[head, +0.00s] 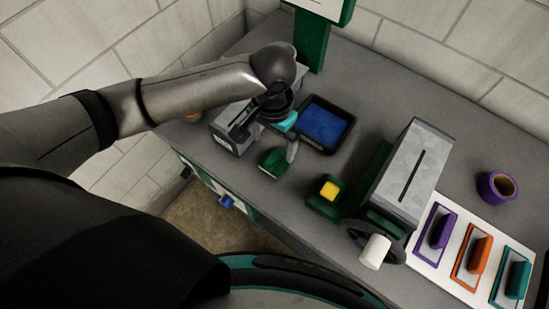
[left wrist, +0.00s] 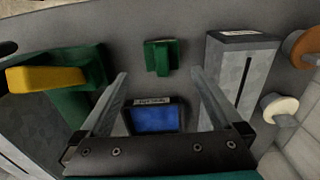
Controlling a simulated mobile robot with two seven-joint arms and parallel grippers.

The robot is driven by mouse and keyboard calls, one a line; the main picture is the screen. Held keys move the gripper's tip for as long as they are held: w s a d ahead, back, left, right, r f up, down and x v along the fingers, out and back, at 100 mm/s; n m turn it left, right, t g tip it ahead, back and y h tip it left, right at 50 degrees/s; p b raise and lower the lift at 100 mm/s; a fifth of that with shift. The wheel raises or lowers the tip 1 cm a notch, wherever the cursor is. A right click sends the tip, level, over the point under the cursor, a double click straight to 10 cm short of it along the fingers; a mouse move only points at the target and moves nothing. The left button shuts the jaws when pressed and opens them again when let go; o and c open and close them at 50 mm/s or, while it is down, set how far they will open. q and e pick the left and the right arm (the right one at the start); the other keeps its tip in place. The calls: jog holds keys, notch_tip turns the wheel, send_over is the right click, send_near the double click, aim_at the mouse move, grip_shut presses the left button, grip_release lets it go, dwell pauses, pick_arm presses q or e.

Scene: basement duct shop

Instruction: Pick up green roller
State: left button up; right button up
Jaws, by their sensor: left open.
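A small dark green piece with a raised grip, which I take for the green roller (head: 271,163), lies on the grey bench just in front of a black tray (head: 349,137) with a blue pad. In the left wrist view the green roller (left wrist: 160,57) shows at top middle, just beyond and between the two fingertips. My left gripper (head: 267,143) is open and empty, pointing down above the bench close to the roller. It also shows in the left wrist view (left wrist: 160,74). The fingers appear apart from the roller. My right gripper is out of view.
A grey slotted box (left wrist: 242,76) stands right beside the gripper. A green block with a yellow button (head: 329,189) and a larger slotted grey machine (head: 412,175) with a white crank handle (head: 375,252) stand to the right. Farther right are a purple cup (head: 496,188) and a white board (head: 438,266) with coloured pieces.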

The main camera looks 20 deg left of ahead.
aim_at(274, 156)
pick_arm(q)
notch_tip(274, 156, down, 5)
jog(key=shift+w+r, duration=0.1)
jog(key=shift+f+b, duration=0.3)
jog(key=shift+f, duration=0.55)
jog(key=f, duration=0.4)
jog(key=shift+w+f+b, duration=0.15)
jog(key=shift+w+b, duration=0.1)
jog(key=shift+b, duration=0.15)
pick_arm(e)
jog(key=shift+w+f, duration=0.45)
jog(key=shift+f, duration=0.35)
pick_arm(q)
jog(key=c, duration=1.3)
jog(key=shift+o, duration=0.2)
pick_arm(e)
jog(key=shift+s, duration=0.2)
